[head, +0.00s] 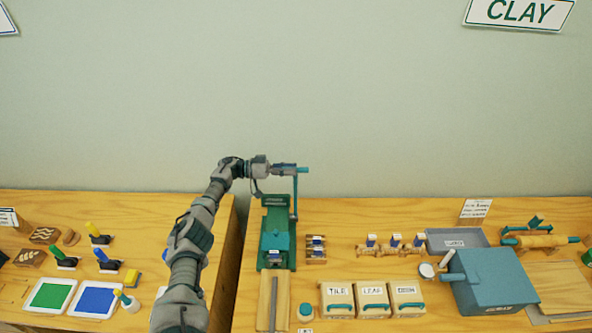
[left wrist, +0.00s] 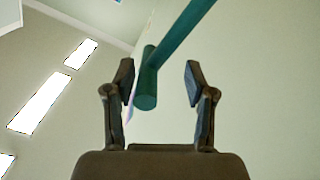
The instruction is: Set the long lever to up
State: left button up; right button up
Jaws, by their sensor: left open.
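The long lever (head: 295,190) is a thin teal arm on the right side of a green press-like machine (head: 276,228). It stands about upright, with a short round handle (head: 303,170) across its top. My left gripper (head: 285,169) is at the top of the lever, by the handle. In the left wrist view the left gripper (left wrist: 161,85) is open, and the handle's round end (left wrist: 147,88) lies between its fingers, closer to the left one. I cannot tell whether they touch. The lever arm runs to the upper right there. My right gripper is not in view.
A wooden board (head: 264,303) lies in front of the machine. Labelled boxes (head: 372,312), a blue-grey box (head: 492,281) and a roller (head: 540,241) stand to the right. Paint trays (head: 95,300) are on the left table. The space above the tables is clear.

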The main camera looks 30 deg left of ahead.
pick_arm(q)
jog(key=v, duration=0.5)
jog(key=shift+a+f, duration=0.2)
jog(key=shift+a, duration=0.25)
jog(key=shift+d+r, duration=0.1)
jog(key=shift+d, duration=0.1)
